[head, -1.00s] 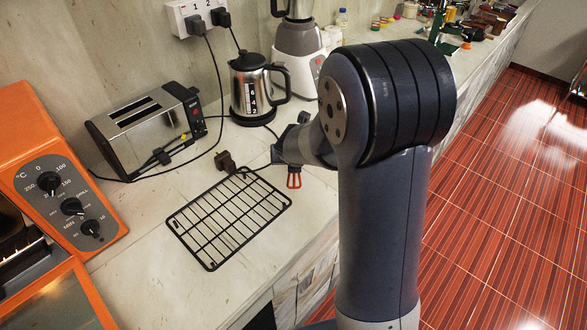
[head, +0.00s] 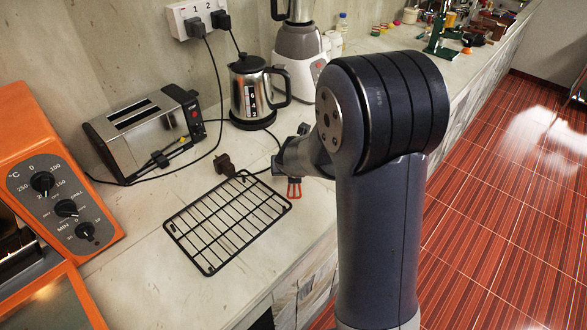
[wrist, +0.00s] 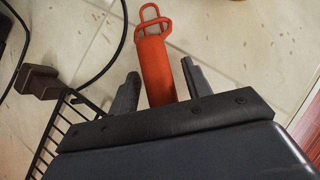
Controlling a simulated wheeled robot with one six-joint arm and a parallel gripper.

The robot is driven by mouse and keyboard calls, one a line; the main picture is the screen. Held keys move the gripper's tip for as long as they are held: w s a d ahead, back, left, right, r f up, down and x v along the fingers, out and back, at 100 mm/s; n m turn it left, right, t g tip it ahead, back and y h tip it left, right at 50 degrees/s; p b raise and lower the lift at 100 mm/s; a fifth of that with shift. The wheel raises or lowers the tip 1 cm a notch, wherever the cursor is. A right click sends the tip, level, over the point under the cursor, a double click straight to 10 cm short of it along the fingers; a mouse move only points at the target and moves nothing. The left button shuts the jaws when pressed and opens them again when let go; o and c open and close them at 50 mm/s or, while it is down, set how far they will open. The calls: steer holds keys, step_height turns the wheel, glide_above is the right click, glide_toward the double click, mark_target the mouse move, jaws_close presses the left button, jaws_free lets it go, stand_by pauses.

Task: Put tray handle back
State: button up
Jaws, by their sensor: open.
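The orange-red tray handle (wrist: 155,70), with a wire-like loop at its far end, lies on the counter. It also shows in the head view (head: 294,187), mostly hidden behind my wrist. My gripper (wrist: 160,72) is open, with one dark finger on each side of the handle's body; I cannot tell whether either finger touches it. In the head view my gripper (head: 288,155) is partly hidden by my arm. The black wire tray (head: 227,222) lies flat on the counter to the left of the handle.
A brown plug (head: 225,165) with a black cable lies by the tray's back edge. A toaster (head: 145,133), a kettle (head: 252,95) and a blender (head: 300,55) stand behind. An orange oven (head: 50,190) is at the left. Counter left of the tray is clear.

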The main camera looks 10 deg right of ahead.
steer(key=shift+r, duration=0.2)
steer(key=p+v, duration=0.4)
steer(key=v, duration=0.8)
steer(key=shift+f, duration=0.1)
